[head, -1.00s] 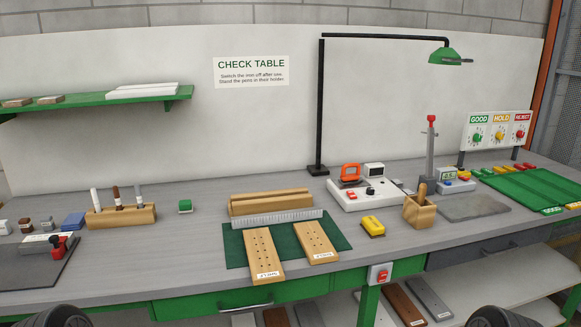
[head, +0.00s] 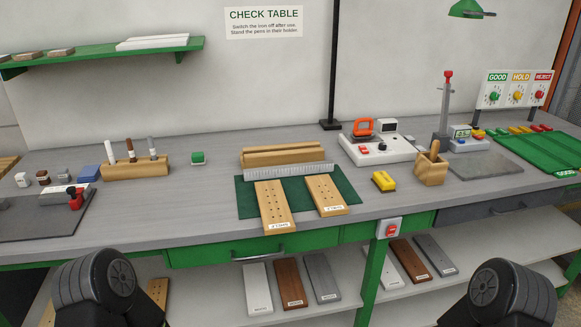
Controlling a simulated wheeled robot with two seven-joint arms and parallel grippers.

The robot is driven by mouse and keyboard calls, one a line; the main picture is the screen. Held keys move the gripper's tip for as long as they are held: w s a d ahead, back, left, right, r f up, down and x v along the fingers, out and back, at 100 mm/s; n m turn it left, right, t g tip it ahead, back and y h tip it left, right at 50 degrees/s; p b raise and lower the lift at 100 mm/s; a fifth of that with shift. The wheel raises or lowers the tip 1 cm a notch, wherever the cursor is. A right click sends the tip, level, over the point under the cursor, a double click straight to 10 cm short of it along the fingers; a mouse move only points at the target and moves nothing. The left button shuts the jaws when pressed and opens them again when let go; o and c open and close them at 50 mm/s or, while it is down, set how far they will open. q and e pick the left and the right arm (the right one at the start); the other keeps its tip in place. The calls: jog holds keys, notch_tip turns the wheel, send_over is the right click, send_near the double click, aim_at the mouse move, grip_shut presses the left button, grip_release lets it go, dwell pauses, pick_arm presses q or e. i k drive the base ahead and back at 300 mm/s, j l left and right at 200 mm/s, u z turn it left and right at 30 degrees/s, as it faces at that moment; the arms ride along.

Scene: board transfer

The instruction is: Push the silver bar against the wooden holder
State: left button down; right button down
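The silver bar (head: 289,171), with fine ruler-like marks, lies lengthwise along the front of the long grooved wooden holder (head: 284,155) at the back of the green mat. I cannot tell whether a thin gap separates them. Two pale wooden boards with rows of holes, the left board (head: 273,204) and the right board (head: 325,194), lie on the mat with their far ends close to the bar. Neither gripper is in view; only dark rounded parts of my arms show at the bottom left and bottom right.
The green mat (head: 345,182) lies mid-table. A yellow block (head: 383,181) and a wooden cup (head: 431,170) stand to its right, near a white station (head: 377,150). Table space left of the mat is clear.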

aim_at(282, 171)
jog(key=i+l+z, duration=0.1)
jog(key=i+l, duration=0.25)
jog(key=l, duration=0.2)
jog(key=i+l, duration=0.3)
jog(key=l, duration=0.2)
jog(key=z, duration=0.05)
